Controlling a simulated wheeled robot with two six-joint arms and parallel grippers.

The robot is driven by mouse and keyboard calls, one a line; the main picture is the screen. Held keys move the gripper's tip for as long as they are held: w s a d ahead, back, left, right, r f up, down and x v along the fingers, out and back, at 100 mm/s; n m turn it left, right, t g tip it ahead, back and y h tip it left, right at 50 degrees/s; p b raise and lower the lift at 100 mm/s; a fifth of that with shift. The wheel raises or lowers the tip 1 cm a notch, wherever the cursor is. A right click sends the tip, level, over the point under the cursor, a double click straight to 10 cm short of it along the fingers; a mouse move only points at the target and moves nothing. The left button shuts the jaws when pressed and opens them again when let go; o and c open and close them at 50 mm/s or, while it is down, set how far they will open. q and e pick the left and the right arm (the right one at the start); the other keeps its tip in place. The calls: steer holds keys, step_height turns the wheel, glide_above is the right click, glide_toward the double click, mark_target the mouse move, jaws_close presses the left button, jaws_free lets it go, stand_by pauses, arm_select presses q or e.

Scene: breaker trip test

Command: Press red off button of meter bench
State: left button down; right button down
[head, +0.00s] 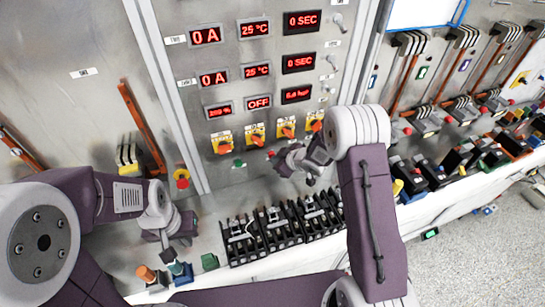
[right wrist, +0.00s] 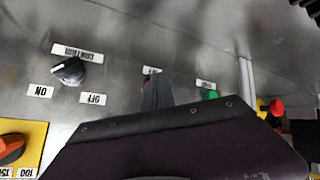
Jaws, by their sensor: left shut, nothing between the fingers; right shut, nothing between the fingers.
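The meter bench panel (head: 215,125) stands upright in the middle of the head view. A small red button (head: 271,154) partly shows low on the panel, right at the tips of my right gripper (head: 280,161). The green button (head: 239,163) is to its left; it also shows in the right wrist view (right wrist: 210,95). My right gripper is shut and empty. My left gripper (head: 172,258) is shut and empty over the bench top at lower left.
Orange knobs on yellow plates (head: 255,133) sit above the buttons. A red emergency stop on yellow (head: 181,177) is at the left. A black knob (right wrist: 70,70) has ON and OFF labels. Black breakers (head: 275,222) line the bench below. More benches stand at right.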

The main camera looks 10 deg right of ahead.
steer(key=shift+s+d, duration=0.1)
steer(key=shift+s, duration=0.55)
steer(key=shift+s+d+b, duration=0.25)
steer(key=shift+s+b, duration=0.35)
steer(key=shift+s, duration=0.65)
steer(key=shift+s+d+b, duration=0.25)
steer(key=shift+s+b, duration=0.3)
steer(key=shift+s, duration=0.65)
